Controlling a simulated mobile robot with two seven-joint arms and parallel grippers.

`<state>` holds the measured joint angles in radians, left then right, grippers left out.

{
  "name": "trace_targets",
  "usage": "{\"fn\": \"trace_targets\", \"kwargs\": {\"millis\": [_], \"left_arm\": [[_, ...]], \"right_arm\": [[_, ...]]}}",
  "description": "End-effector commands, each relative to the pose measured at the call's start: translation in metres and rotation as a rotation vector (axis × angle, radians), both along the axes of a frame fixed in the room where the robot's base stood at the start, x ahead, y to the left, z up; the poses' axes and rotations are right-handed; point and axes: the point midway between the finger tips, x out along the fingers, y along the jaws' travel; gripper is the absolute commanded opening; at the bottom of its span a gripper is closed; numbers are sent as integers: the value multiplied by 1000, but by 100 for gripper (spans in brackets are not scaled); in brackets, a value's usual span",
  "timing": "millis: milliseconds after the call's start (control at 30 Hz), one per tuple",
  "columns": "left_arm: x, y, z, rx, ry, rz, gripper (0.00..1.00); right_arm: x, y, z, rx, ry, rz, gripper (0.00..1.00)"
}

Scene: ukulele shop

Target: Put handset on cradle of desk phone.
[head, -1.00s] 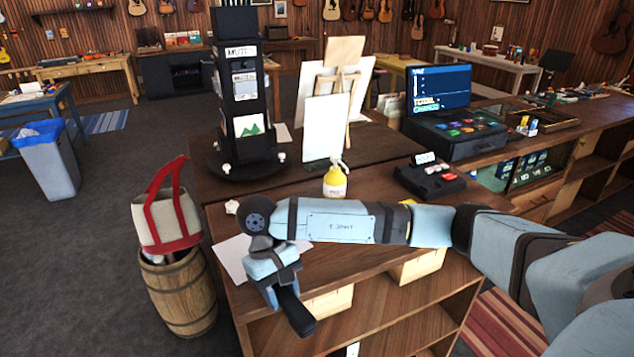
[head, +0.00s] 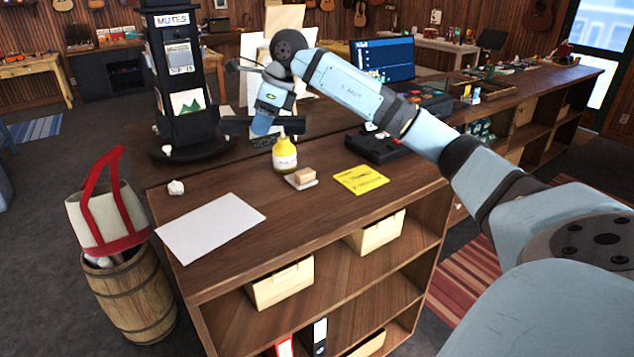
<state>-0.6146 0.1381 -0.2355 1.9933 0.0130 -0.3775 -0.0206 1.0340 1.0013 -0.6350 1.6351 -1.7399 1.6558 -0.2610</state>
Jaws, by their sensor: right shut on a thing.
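My right gripper (head: 264,124) hangs above the counter, in front of the black display tower. It is shut on the handset (head: 234,126), a dark bar that sticks out on both sides of the jaws and lies roughly level. The desk phone (head: 370,149), a low black unit, sits on the counter to the right of the gripper. The handset is apart from the phone. My left gripper is not in view.
A small block on a pad (head: 303,178), a yellow notepad (head: 361,180) and a white sheet (head: 211,227) lie nearer. The display tower (head: 187,100) is close on the left. The front counter edge is clear.

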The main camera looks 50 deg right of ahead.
Motion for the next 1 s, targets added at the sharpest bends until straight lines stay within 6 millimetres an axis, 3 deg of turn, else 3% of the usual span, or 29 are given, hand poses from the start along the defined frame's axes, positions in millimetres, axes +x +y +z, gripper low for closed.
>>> {"fn": "trace_targets", "kwargs": {"millis": [133,267,700,800,1000], "left_arm": [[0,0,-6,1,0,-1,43],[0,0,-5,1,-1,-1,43],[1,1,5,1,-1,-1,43],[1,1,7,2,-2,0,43],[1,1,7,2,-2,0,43]], "right_arm": [[2,-15,12,0,0,-139,6],[3,-19,2,-1,5,-178,6],[2,-19,-110,-1,9,-177,6],[2,-19,-127,-1,6,-175,6],[3,-18,-143,0,4,-175,6]]}}
